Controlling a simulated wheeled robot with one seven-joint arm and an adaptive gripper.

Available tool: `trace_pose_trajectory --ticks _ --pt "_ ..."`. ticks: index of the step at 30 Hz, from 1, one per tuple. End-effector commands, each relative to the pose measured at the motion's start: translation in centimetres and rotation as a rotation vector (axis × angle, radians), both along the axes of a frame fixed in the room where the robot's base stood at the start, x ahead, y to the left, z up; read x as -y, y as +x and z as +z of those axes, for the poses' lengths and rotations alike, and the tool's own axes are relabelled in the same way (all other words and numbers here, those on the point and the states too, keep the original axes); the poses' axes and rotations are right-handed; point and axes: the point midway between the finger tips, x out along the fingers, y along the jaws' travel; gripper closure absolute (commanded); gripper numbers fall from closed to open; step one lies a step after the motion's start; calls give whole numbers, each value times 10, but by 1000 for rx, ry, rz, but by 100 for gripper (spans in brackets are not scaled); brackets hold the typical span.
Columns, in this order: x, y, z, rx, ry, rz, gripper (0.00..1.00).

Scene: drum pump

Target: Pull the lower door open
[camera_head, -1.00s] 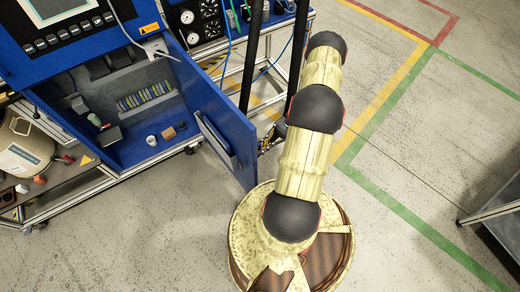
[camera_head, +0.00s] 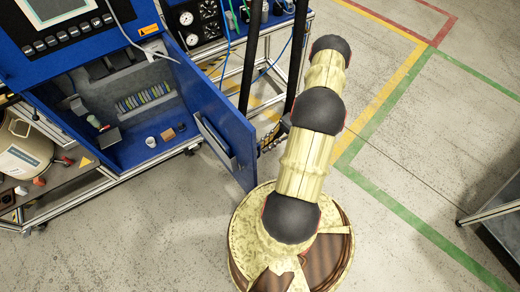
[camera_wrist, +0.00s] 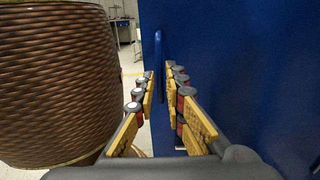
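The lower door (camera_head: 234,137) is a blue panel on the blue cabinet (camera_head: 115,170). It stands swung wide open, with the compartment behind it exposed. In the wrist view the door's blue face (camera_wrist: 240,60) fills the right side. A narrow blue upright handle (camera_wrist: 158,62) stands at the door's left part. My gripper (camera_wrist: 161,82) has its two padded fingers apart, with the handle showing in the gap between them. I cannot tell whether a finger touches the handle. In the head view my gripper is hidden.
Small items, including a white cup (camera_head: 151,142), lie in the compartment. A cart with gauges (camera_head: 207,9) stands behind the door, with dark vertical hoses near my arm. A tan tank (camera_head: 22,145) is at left. Open floor lies right, with a grey table (camera_head: 490,214) at the edge.

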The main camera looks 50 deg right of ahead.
Motion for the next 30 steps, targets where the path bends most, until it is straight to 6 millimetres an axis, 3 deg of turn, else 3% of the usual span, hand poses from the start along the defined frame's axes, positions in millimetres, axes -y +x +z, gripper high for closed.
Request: trace_pose_trajectory --ticks 6,12,18,30 --pt "45 -9 -1 1 -2 -2 88" --pt "73 -14 -1 0 -2 -1 88" --pt "82 -16 -1 -1 0 0 88" --pt "82 -16 0 -1 0 0 88"
